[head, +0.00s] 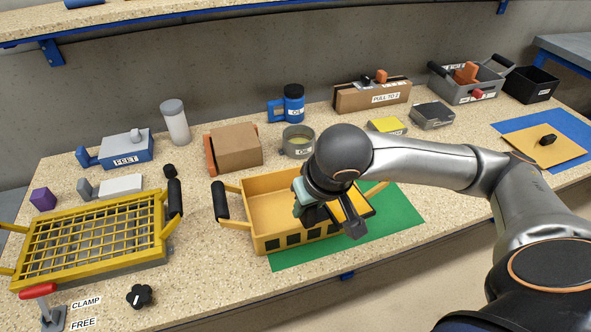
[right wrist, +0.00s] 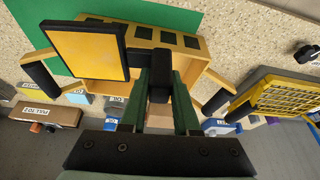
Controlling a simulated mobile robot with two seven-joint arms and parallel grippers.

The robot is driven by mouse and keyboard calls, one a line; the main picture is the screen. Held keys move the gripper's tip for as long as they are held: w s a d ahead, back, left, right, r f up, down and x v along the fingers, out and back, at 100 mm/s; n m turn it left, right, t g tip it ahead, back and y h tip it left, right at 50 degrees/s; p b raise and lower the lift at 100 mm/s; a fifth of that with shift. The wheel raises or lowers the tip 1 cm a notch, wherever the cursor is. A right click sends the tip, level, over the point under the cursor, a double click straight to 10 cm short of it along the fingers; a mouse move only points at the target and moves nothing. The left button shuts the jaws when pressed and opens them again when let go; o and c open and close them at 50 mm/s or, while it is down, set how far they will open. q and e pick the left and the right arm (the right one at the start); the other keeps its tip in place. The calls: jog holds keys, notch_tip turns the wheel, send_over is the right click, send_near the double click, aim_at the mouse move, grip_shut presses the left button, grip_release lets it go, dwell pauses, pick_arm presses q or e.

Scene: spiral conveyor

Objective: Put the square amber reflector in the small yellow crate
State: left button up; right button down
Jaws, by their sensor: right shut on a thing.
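The square amber reflector (head: 353,203) is a flat amber plate in a black frame with a black stem. In the right wrist view the plate (right wrist: 85,50) is close to the camera. My right gripper (head: 312,208) is over the right half of the small yellow crate (head: 257,228). Its green fingers (right wrist: 160,95) are shut on the reflector's black stem. The reflector overlaps the crate's right end; how high it is above the rim is hard to tell. The crate (right wrist: 195,63) has dark front windows and black-gripped handles. My left gripper is not in view.
The crate stands on a green mat (head: 395,218). A yellow wire basket (head: 95,240) is at left, near a red-handled clamp (head: 40,292) and black knob (head: 140,296). Bare counter lies left of the crate.

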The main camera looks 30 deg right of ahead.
jog(key=shift+s+d+r+m+h+p, duration=0.15)
jog(key=shift+s+d+m+p, duration=0.1)
jog(key=shift+s+d, duration=0.35)
jog(key=shift+s+d+r+m+h+p, duration=0.15)
jog(key=shift+s+d+m+p, duration=0.15)
jog(key=shift+s, duration=0.35)
send_near(287, 209)
jog(key=shift+w+d+f, duration=0.15)
jog(key=shift+w+d, duration=0.05)
jog(key=shift+w, duration=0.15)
jog(key=shift+w+f, duration=0.5)
jog(key=shift+f, duration=0.15)
notch_tip(287, 209, down, 2)
jog(key=shift+f, duration=0.4)
jog(key=shift+f, duration=0.1)
